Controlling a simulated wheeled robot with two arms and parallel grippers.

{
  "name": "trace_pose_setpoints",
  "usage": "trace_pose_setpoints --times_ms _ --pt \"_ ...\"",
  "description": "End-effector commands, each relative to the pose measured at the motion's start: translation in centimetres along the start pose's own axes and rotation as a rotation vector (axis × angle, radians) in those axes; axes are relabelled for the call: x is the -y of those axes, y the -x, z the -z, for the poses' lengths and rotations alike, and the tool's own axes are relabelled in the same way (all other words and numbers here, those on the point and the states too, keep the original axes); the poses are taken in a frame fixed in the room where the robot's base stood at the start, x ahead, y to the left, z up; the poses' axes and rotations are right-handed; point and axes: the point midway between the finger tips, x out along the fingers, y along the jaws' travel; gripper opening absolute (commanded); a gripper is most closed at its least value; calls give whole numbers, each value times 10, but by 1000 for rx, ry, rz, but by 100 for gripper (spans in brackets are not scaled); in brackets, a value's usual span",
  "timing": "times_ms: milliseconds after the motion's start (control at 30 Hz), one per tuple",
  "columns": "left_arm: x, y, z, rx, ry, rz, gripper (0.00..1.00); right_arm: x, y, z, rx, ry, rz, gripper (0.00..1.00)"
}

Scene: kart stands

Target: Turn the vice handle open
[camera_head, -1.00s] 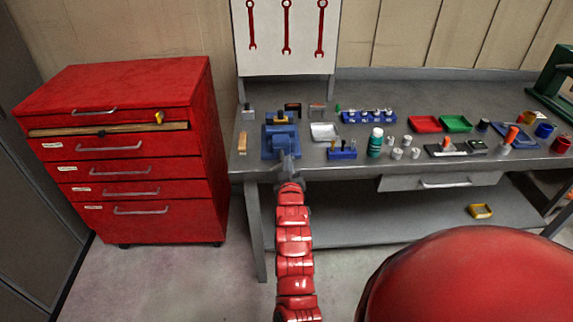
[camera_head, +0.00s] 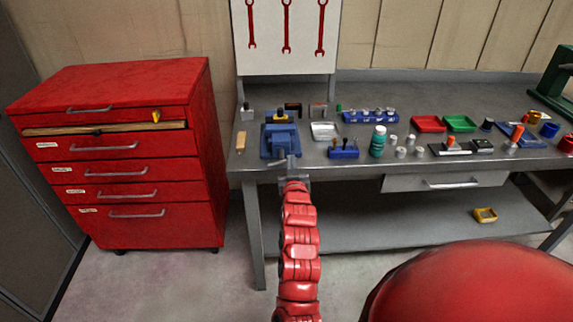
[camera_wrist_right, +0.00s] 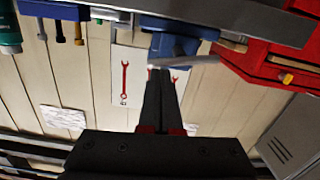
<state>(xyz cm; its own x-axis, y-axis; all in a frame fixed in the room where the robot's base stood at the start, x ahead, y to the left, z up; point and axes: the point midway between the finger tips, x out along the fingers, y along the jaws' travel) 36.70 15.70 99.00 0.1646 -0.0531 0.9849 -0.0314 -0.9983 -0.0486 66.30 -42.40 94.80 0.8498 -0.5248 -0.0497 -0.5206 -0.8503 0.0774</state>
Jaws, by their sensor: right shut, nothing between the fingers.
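The blue vice (camera_head: 281,139) is mounted at the front left of the grey workbench. It also shows at the top of the right wrist view (camera_wrist_right: 172,45). Its grey bar handle (camera_wrist_right: 188,61) crosses just beyond my fingertips in that view. My right gripper (camera_head: 293,168) is at the bench's front edge, just in front of the vice. Its dark fingers (camera_wrist_right: 160,75) are together and empty, with the tips at or very near the handle. I cannot tell whether they touch it. My left gripper is not in view.
The workbench (camera_head: 450,99) carries trays, bottles and small parts to the right of the vice. A red drawer cabinet (camera_head: 130,170) stands at the left, its upper drawer partly open. A wrench board (camera_head: 268,60) is behind the vice. A wooden-handled item (camera_head: 241,141) lies left of it.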

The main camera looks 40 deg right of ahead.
Motion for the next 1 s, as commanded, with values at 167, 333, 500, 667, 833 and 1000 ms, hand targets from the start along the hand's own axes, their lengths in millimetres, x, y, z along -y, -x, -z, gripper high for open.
trace_pose_setpoints --times_ms 167,333,500,667,833,1000 --pt "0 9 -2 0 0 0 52 -1 0 -4 1 -54 2 0" --pt "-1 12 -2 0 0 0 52 -2 0 -4 0 -89 4 0" --pt "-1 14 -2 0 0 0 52 -2 0 -3 -1 -105 4 0" --pt "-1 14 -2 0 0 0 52 -2 0 -3 -1 -109 5 0" --pt "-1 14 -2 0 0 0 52 -2 0 -3 -1 -108 5 0" --pt "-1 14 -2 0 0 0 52 -2 0 -2 -1 -108 5 0"
